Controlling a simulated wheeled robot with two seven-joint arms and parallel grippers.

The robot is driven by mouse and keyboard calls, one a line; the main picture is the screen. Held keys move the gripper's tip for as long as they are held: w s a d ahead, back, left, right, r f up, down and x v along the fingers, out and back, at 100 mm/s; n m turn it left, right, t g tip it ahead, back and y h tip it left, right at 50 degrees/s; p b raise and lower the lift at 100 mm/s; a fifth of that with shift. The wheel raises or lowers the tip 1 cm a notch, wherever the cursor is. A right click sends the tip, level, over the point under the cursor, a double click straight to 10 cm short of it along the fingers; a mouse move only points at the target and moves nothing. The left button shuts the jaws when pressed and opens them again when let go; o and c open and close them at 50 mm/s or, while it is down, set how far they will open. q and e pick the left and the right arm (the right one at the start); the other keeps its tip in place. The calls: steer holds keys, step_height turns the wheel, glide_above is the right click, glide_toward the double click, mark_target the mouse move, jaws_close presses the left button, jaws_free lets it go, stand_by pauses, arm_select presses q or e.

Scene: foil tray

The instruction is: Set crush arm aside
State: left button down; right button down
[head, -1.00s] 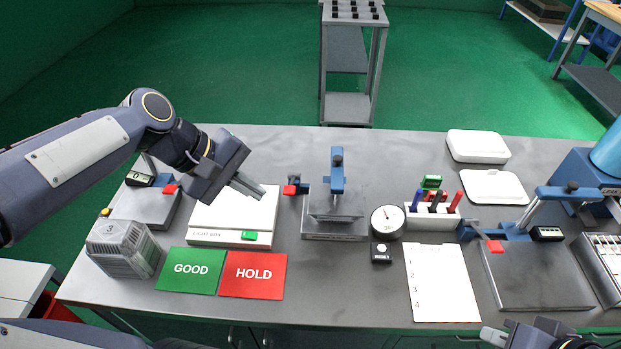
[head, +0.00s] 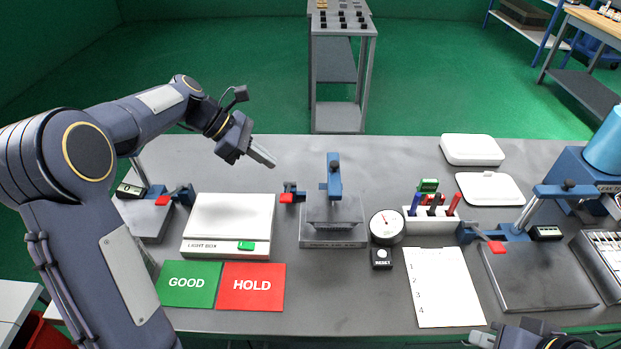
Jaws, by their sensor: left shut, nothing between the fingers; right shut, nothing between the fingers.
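Several bench devices have blue arms with red tips; I cannot tell which one is the crush arm. The left device (head: 150,226) has a small display and a blue arm (head: 178,192) with a red tip, partly behind my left arm. The middle device (head: 333,238) has a blue upright and a red-tipped lever (head: 288,197) on its left. The right device (head: 535,280) has a blue arm (head: 475,231) with a red tip over its grey plate. My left gripper (head: 266,158) is shut and empty, raised behind the light box. My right gripper (head: 480,338) is shut at the bottom edge.
The light box (head: 230,215) stands behind the GOOD (head: 188,297) and HOLD (head: 251,302) cards. A dial gauge (head: 386,226), a pen rack (head: 432,226), a numbered sheet (head: 444,290) and white trays (head: 473,150) are to the right. The bench's back middle is clear.

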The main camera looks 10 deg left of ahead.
mark_target(334, 171)
arm_select(q)
steer(key=x, duration=0.4)
steer(key=d+r+p+x, duration=0.1)
steer(key=x, duration=0.6)
steer(key=shift+w+d+p, duration=0.1)
steer(key=shift+d+p, duration=0.2)
steer(key=shift+d, duration=0.15)
steer(key=shift+w+d+f, duration=0.15)
steer(key=shift+w+d, duration=0.05)
steer(key=shift+d, duration=0.5)
steer(key=shift+s+d, duration=0.1)
steer(key=shift+d, duration=0.05)
